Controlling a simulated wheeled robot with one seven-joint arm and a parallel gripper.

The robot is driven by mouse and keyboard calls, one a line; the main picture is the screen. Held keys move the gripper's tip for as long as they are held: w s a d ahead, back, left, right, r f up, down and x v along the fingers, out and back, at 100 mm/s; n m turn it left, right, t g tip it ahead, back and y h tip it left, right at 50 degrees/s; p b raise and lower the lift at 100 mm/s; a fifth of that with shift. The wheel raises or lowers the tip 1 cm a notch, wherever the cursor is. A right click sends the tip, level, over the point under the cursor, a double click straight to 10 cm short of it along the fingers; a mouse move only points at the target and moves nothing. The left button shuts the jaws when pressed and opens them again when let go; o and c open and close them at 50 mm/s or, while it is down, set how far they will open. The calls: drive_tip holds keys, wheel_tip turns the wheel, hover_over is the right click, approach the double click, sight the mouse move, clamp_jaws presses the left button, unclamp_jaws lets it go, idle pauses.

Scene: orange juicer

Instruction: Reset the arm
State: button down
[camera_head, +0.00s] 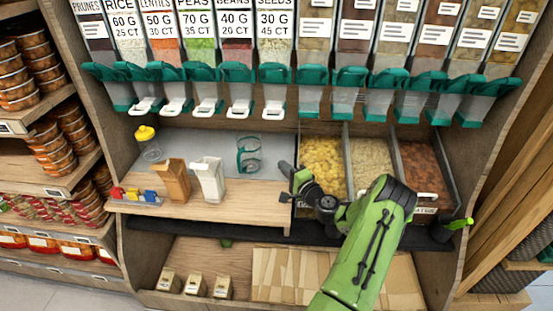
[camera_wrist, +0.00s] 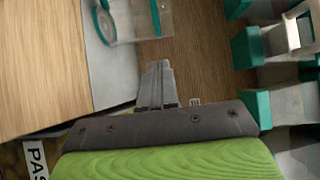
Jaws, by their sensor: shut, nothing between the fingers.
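My gripper (camera_head: 286,171) is over the right side of the wooden counter, to the right of a clear container with a teal handle (camera_head: 249,155). Its fingers are together and empty in the wrist view (camera_wrist: 158,68). The clear container also shows at the top of the wrist view (camera_wrist: 139,24), close to the fingertips in the picture but with nothing held. My green arm reaches up from the bottom of the head view and hides part of the bins and the lower shelf.
Open bins (camera_head: 323,160) of dry food stand right of my gripper. A row of dispensers with teal spouts (camera_head: 272,90) hangs above. A brown carton (camera_head: 173,181), a white carton (camera_head: 209,179) and a yellow-topped jar (camera_head: 147,143) stand on the counter's left part.

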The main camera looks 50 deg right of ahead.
drive_tip(key=shift+v, duration=1.25)
drive_tip(key=shift+a, duration=0.1)
drive_tip(key=w+a+r+n+g+y, duration=0.1)
drive_tip(key=w+a+r+n+y, duration=0.1)
drive_tip(key=w+a+n+y, duration=0.3)
drive_tip(key=w+a+r+n+g+y, duration=0.1)
drive_tip(key=a+r+n, duration=0.1)
drive_tip(key=a, duration=0.4)
drive_tip(key=s+a+r+n+g+y, duration=0.1)
drive_tip(key=s+a+r+n+g, duration=0.25)
drive_tip(key=a, duration=0.65)
drive_tip(key=s+a+r+n+g+y, duration=0.1)
drive_tip(key=a+r+n+g, duration=0.2)
drive_tip(key=a+n+g, duration=0.5)
drive_tip(key=s+a+r+n+t+h+p, duration=0.15)
drive_tip(key=s+a+r, duration=0.25)
drive_tip(key=s, duration=0.8)
drive_tip(key=s+a+r+h+b, duration=0.1)
drive_tip(key=s+a+r+h, duration=0.25)
drive_tip(key=s, duration=0.75)
wheel_tip(320, 180, up, 12)
drive_tip(key=p, duration=1.1)
drive_tip(key=shift+a+y+p, duration=0.4)
drive_tip(key=shift+a, duration=0.1)
